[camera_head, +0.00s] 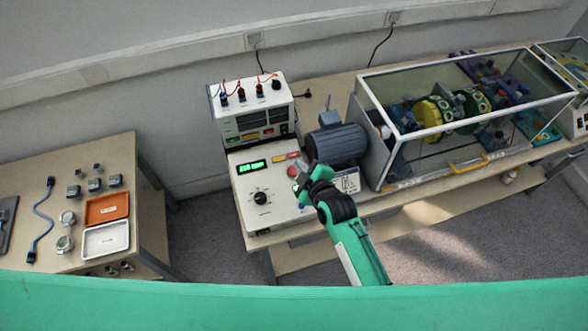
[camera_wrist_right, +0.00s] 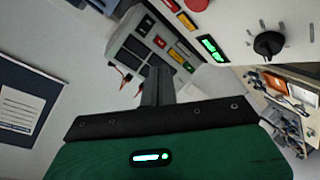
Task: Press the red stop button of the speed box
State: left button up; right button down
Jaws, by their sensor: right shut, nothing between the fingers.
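The speed box (camera_head: 240,207) is a white panel with a green lit display (camera_head: 252,166) and a black knob (camera_head: 260,198). Its red round button (camera_head: 292,171) shows just beside my right gripper (camera_head: 302,182), which is shut and empty over the box's right part. I cannot tell whether the fingertips touch the panel. In the right wrist view, the speed box (camera_wrist_right: 238,22) is at the upper right, with the red button (camera_wrist_right: 197,4) cut by the top edge. The shut fingers (camera_wrist_right: 157,75) point up toward the middle. My left gripper is not in view.
A white instrument box (camera_head: 250,95) with cables stands behind the speed box. A grey motor (camera_head: 338,144) and a clear-walled enclosure (camera_head: 455,125) stand to the right. A side table (camera_head: 30,185) at left holds an orange tray (camera_head: 107,208), a white tray (camera_head: 106,239) and small parts.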

jog(key=b, duration=0.8)
send_near(291, 166)
jog(key=w+a, duration=0.1)
jog(key=w, duration=0.1)
jog(key=w+a, duration=0.1)
jog(key=w, duration=0.1)
jog(key=shift+a+f, duration=0.1)
jog(key=shift+a, duration=0.05)
jog(key=shift+w+f, duration=0.25)
dwell(1.2)
jog(key=shift+w+a+f, duration=0.1)
jog(key=shift+w+f, duration=0.1)
jog(key=shift+f, duration=0.15)
jog(key=shift+w+f+b, duration=0.1)
jog(key=shift+f+b, duration=0.25)
jog(key=shift+b, duration=0.1)
dwell(0.5)
jog(key=shift+s+r+p, duration=0.3)
jog(key=shift+r+p, duration=0.45)
jog(key=shift+p, duration=0.2)
